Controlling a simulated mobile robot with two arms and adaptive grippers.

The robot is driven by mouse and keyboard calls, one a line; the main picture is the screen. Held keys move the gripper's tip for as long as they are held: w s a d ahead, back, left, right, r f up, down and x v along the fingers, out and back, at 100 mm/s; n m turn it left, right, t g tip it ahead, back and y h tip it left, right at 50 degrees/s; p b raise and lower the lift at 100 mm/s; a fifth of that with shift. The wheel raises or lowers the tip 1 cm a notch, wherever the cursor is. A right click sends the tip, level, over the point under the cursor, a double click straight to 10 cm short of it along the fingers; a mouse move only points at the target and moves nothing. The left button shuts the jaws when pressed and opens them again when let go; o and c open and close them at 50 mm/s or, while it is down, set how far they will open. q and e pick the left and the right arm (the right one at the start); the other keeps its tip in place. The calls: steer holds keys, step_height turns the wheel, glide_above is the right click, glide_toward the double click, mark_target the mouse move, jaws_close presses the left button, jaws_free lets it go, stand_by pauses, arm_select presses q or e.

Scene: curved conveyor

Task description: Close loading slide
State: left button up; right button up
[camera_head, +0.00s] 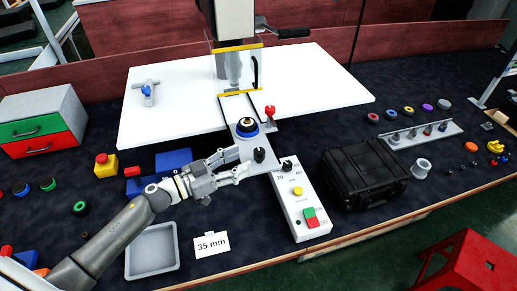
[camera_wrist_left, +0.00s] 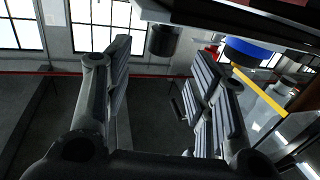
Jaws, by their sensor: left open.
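The loading slide (camera_head: 268,166) is a grey plate pulled out toward me from under the press (camera_head: 234,65). It carries a round blue-and-black part (camera_head: 246,127) and a black knob (camera_head: 260,155) near its front end. My left gripper (camera_head: 242,162) comes in from the left with its fingers spread, just left of the knob. In the left wrist view the open fingers (camera_wrist_left: 160,75) are empty. The knob (camera_wrist_left: 164,40) shows beyond them, roughly between the tips, and the blue part (camera_wrist_left: 255,50) is to the right. My right gripper is not in view.
A control box (camera_head: 300,205) with buttons stands in front of the slide. A black case (camera_head: 363,172) is to its right. A grey tray (camera_head: 152,252) and a "35 mm" card (camera_head: 211,244) lie near the front edge. A red-handled lever (camera_head: 270,112) stands beside the slide.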

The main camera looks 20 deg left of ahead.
mark_target(259, 151)
arm_select(q)
steer(key=p+x, duration=0.1)
steer(key=x, duration=0.6)
steer(key=shift+w, duration=0.2)
jaws_close()
